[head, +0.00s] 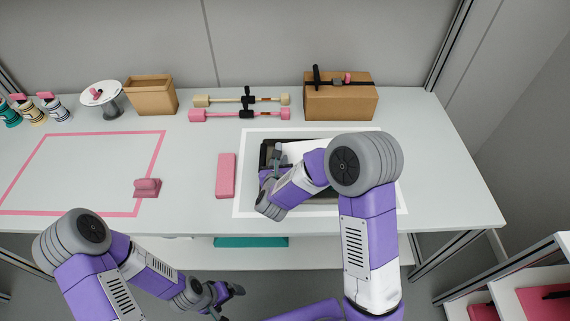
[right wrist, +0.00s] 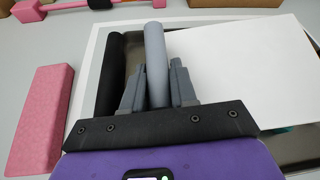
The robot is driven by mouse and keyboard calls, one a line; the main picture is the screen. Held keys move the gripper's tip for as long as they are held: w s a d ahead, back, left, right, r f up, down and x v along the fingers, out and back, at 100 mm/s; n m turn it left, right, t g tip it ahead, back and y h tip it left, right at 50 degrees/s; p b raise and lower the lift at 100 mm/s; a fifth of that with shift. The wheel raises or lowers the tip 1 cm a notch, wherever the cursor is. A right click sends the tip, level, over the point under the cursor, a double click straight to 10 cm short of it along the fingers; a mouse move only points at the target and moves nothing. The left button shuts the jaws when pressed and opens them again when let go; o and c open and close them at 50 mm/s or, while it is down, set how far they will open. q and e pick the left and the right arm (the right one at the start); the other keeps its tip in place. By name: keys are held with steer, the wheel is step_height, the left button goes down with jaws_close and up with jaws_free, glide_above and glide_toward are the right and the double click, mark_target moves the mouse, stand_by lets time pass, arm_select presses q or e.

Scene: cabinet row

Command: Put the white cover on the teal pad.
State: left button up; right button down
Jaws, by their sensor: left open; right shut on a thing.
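The white cover (right wrist: 230,70) is a flat sheet in the right wrist view, with a grey bar (right wrist: 154,50) along its left side. Part of the cover (head: 298,149) shows in the head view; my right arm hides the rest. My right gripper (right wrist: 158,90) is shut on the grey bar; it also shows in the head view (head: 274,164). The cover lies over a dark-edged tray (right wrist: 108,65); I cannot tell whether they touch. A small teal patch (right wrist: 287,128) shows beside the cover's lower edge. My left gripper (head: 232,291) is open and empty in front of the table.
A white outline (head: 239,190) surrounds the tray. A pink block (head: 225,176) lies to its left. A brown box (head: 340,103) and two rods (head: 240,115) stand behind. A teal thing (head: 250,242) lies under the table. The pink-outlined area (head: 75,175) is mostly clear.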

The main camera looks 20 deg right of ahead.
step_height(320, 180, up, 8)
steer(key=shift+p, duration=1.05)
steer(key=s+d+r+g+y+p, duration=0.1)
steer(key=s+d+r+y+p, duration=0.1)
steer(key=s+d, duration=0.1)
steer(key=shift+m, duration=0.5)
steer(key=f, duration=0.1)
steer(key=f+b, duration=0.1)
steer(key=f, duration=0.1)
steer(key=f+b, duration=0.1)
steer(key=f, duration=0.1)
steer(key=shift+s+a+f, duration=0.1)
steer(key=shift+s+f, duration=0.1)
steer(key=shift+s, duration=0.05)
steer(key=shift+f+b, duration=1.05)
steer(key=shift+f, duration=1.25)
steer(key=shift+r, duration=0.1)
